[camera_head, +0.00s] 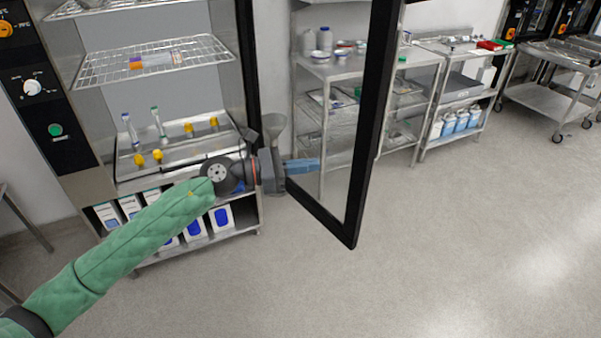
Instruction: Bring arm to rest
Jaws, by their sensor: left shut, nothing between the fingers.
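My left arm (135,238), in a green sleeve, reaches in from the lower left. My left gripper (312,165) has blue fingers that are shut and empty. It points right, at the black-framed glass door (352,170) of the washer, in front of or close to the glass; whether it touches cannot be told. The washer (75,120) stands open at the left, with a wire rack (110,72) inside. My right gripper is not in view.
Below are upright tubes and yellow pieces on a tray (130,172). Boxes (222,217) sit underneath. Steel tables (345,68) line the back wall. The floor (430,250) at the right is clear.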

